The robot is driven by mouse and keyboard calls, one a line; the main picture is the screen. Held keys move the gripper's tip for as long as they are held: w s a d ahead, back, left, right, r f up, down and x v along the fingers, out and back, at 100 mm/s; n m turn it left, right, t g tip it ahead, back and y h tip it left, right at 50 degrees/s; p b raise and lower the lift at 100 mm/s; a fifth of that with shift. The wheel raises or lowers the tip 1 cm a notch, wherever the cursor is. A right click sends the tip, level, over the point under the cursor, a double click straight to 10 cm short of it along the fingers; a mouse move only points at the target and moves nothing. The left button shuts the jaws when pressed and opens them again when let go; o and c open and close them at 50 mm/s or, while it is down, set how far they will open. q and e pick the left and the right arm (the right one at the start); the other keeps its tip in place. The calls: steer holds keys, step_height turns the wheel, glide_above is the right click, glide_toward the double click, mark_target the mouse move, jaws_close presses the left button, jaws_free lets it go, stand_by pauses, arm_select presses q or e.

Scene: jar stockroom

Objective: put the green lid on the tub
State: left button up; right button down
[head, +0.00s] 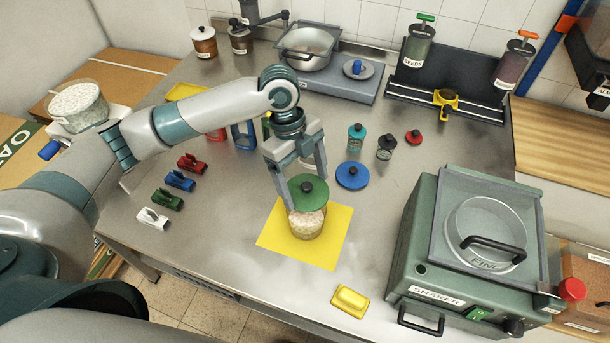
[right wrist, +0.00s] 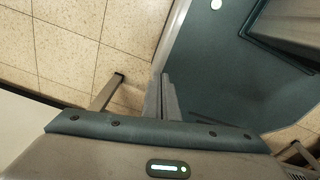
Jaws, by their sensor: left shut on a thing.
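My left gripper (head: 308,178) is shut on the green lid (head: 299,201) by its dark knob. The lid is over the mouth of the clear tub (head: 306,231), which has pale contents and stands on a yellow mat (head: 333,248). The lid hides most of the tub's rim, and I cannot tell whether it touches the rim. My right gripper (right wrist: 164,88) shows only in the right wrist view, with its fingers together and nothing seen between them, away from the tub.
A blue lid (head: 352,176) lies just right of the tub, near small jars (head: 357,139). A green shaker machine (head: 420,245) fills the right. A yellow block (head: 349,301) lies in front. Bare steel lies left of the mat.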

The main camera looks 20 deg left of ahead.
mark_target(305, 193)
steer(key=shift+w, duration=0.2)
arm_select(q)
steer(key=shift+f, duration=0.15)
steer(key=shift+f+b, duration=0.35)
steer(key=shift+b, duration=0.2)
steer(key=shift+f+b, duration=0.8)
steer(key=shift+b, duration=0.15)
steer(key=shift+f+b, duration=0.95)
steer(key=shift+b, duration=0.1)
steer(key=shift+f, duration=0.95)
arm_select(e)
steer(key=shift+w+a+f, duration=0.1)
steer(key=shift+w+f, duration=0.05)
steer(key=shift+f, duration=1.2)
steer(key=shift+w+f, duration=0.1)
steer(key=shift+f, duration=1.2)
steer(key=shift+a+r, duration=0.2)
steer(key=shift+a, duration=0.1)
